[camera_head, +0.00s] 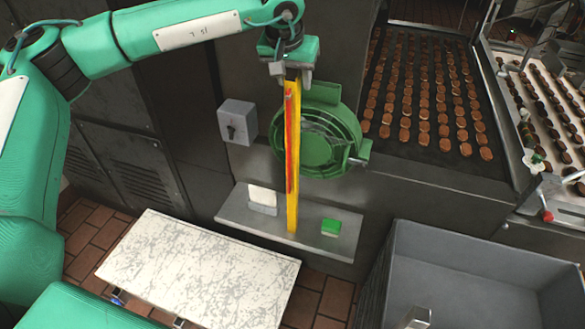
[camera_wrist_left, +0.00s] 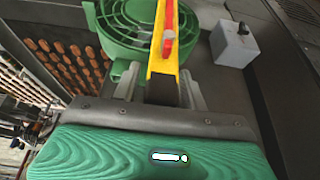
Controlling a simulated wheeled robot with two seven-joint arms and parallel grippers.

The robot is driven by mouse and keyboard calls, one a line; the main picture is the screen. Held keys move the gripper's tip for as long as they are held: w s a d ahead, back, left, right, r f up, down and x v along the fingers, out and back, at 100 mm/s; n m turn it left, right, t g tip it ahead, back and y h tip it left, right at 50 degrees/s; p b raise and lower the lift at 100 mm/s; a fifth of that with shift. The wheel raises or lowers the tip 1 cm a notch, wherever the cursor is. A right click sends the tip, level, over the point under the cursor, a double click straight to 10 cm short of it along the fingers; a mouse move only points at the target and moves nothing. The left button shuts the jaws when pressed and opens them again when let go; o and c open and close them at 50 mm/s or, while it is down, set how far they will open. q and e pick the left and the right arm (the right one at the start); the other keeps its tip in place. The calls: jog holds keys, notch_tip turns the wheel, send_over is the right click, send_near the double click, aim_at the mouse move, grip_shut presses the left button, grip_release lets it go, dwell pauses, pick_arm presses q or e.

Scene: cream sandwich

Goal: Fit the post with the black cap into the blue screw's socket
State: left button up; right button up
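My left gripper (camera_head: 291,75) hangs in front of the green fan housing and is shut on the top of a long yellow post (camera_head: 293,215) with a red strip along it. The post hangs nearly upright, its lower end over the grey shelf; I cannot tell if it touches. In the left wrist view, the fingers (camera_wrist_left: 163,92) flank the yellow post (camera_wrist_left: 157,45). My right gripper is not identifiable.
The pale scratched table (camera_head: 200,265) is bare. The grey shelf (camera_head: 260,228) carries a white block (camera_head: 262,197) and a green block (camera_head: 332,226). A grey switch box (camera_head: 237,122) and green fan housing (camera_head: 325,140) stand behind. A large grey bin (camera_head: 480,245) is at the right.

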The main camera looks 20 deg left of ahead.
pick_arm(q)
grip_shut()
jog(key=shift+r, duration=0.15)
dwell(1.0)
